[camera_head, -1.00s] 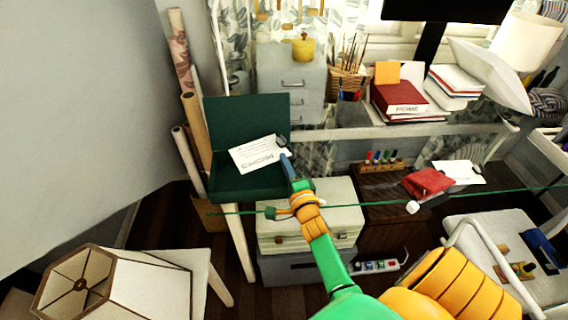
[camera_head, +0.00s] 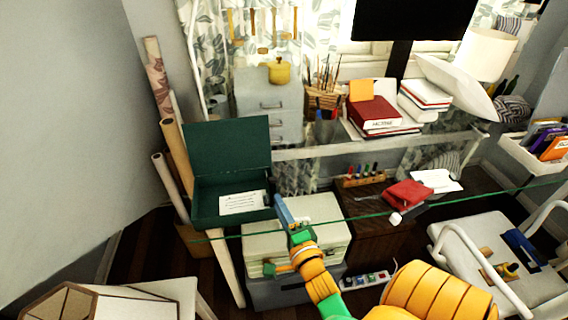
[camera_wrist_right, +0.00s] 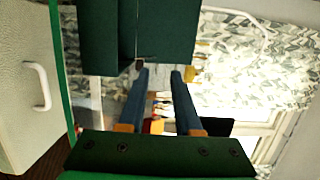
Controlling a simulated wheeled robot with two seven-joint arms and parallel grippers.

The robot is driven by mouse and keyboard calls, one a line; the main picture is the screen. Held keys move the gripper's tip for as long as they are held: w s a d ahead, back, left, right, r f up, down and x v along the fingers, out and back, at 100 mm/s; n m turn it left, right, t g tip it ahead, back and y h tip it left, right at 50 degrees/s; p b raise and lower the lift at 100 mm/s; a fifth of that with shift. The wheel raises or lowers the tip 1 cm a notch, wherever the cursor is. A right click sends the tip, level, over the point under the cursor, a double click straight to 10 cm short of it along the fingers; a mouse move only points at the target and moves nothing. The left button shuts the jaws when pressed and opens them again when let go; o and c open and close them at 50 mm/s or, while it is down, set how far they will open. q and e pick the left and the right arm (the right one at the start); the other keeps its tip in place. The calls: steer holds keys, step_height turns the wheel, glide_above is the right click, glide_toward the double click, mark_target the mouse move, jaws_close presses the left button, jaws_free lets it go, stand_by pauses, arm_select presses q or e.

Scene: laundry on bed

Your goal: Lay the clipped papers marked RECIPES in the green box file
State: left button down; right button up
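The green box file (camera_head: 231,150) stands open at the left of the glass desk, its lid raised at the back. The clipped white papers (camera_head: 243,202) lie in its tray at the front. Their print is too small to read now. My right gripper (camera_head: 283,208) is just right of the box file, apart from the papers. In the right wrist view its two blue fingers (camera_wrist_right: 157,80) are spread with nothing between them, and the dark green box file (camera_wrist_right: 105,35) is just beyond them. My left gripper is not in view.
A pale case (camera_head: 300,245) sits below my right gripper. A red cloth-like item (camera_head: 408,192) and a white sheet (camera_head: 437,180) lie to the right. Rolled tubes (camera_head: 172,150) lean left of the box file. The glass desk edge (camera_head: 345,219) crosses the view.

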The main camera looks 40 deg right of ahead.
steer(key=s+a+f+n+g+y, duration=0.25)
steer(key=s+a+f+n, duration=0.2)
steer(key=f, duration=0.45)
steer(key=s+a+f+n+g+y, duration=0.1)
steer(key=s+a+f+n+g, duration=0.3)
steer(key=f, duration=0.6)
steer(key=s+a+f+n+g+y, duration=0.25)
steer(key=s+f+n, duration=0.3)
steer(key=f, duration=0.35)
steer(key=s+f+n+g, duration=0.3)
steer(key=s+f+n, duration=0.1)
steer(key=s, duration=0.4)
steer(key=s+d+f+n+g, duration=0.1)
steer(key=s+f+n+g, duration=0.3)
steer(key=s+n, duration=0.2)
steer(key=s, duration=0.2)
steer(key=shift+s, duration=0.4)
